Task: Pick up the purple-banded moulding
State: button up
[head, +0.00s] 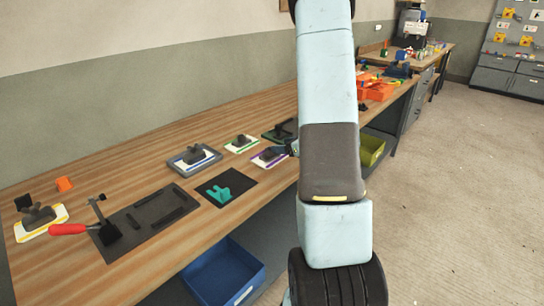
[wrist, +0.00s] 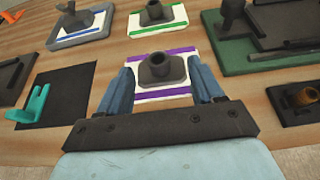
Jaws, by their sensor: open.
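The purple-banded moulding (wrist: 160,68) is a dark grey part with a round raised socket on a white plate with purple bands. It lies on the bench, and in the head view the purple-banded moulding (head: 268,156) sits just left of my arm. My gripper (wrist: 160,84) is open, with its blue fingers on either side of the moulding in the wrist view. I cannot tell whether the fingers touch it. In the head view my gripper (head: 291,148) is mostly hidden behind my arm.
A green-banded moulding (wrist: 158,14) and a blue-banded one (wrist: 80,24) lie beyond. A green-based fixture (wrist: 270,40) stands at the right. A teal piece (wrist: 28,107) lies on a black mat (wrist: 60,100) at the left. A yellow-banded moulding (head: 40,220) is far left.

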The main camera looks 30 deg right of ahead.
aim_at(268, 148)
jog(key=shift+s+f+x, duration=0.1)
jog(key=shift+f+x, duration=0.05)
jog(key=shift+x, duration=0.8)
jog(key=shift+s+f+x, duration=0.1)
jog(key=shift+x, duration=0.8)
jog(key=shift+s+f+x, duration=0.1)
jog(key=shift+f+x, duration=0.05)
jog(key=shift+x, duration=0.8)
jog(key=shift+w+a, duration=0.1)
grip_shut()
